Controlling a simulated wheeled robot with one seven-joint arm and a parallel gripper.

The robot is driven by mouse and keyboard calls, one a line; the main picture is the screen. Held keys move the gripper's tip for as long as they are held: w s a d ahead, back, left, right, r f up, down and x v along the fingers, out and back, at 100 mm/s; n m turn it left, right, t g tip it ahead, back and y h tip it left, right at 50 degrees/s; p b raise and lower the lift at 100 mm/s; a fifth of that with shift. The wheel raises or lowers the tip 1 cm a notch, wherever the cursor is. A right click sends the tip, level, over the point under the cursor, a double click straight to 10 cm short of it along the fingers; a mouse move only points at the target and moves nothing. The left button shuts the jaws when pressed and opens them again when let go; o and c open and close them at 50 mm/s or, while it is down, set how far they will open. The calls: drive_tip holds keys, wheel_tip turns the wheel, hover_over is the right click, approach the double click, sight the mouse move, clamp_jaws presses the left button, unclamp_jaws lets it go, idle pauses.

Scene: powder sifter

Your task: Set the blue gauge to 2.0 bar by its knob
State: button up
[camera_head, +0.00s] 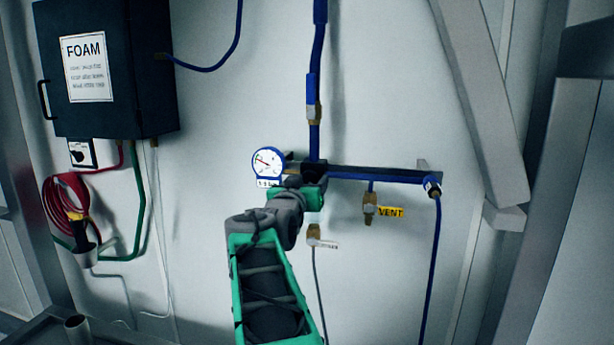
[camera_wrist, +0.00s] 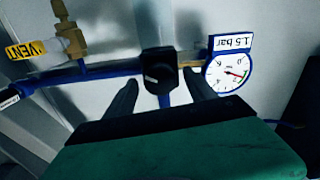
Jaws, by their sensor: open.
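The blue-rimmed gauge (camera_head: 268,162) is on the wall pipework, left of my gripper in the head view. It also shows in the wrist view (camera_wrist: 229,77), with a red needle and a white tag (camera_wrist: 232,42) reading 1.5 bar. The black knob (camera_wrist: 158,66) with a pale mark on its face is on the blue pipe in the wrist view. My gripper (camera_wrist: 160,79) is open, with one finger on each side of the knob and visible gaps. In the head view my gripper (camera_head: 312,192) partly covers the knob.
A blue pipe (camera_head: 385,175) runs right to a hanging blue hose. A brass valve (camera_head: 370,207) with a yellow VENT tag hangs below it. A brass fitting (camera_head: 313,235) hangs beneath my gripper. A dark FOAM box (camera_head: 110,110) is at left; a slanted beam (camera_head: 470,90) is at right.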

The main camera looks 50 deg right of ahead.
drive_tip(key=shift+w+d, duration=0.1)
drive_tip(key=shift+d, duration=0.15)
drive_tip(key=shift+c, duration=0.3)
drive_tip(key=c, duration=1.3)
drive_tip(key=shift+f, duration=0.1)
drive_tip(key=shift+f+b, duration=0.1)
drive_tip(key=shift+b, duration=0.45)
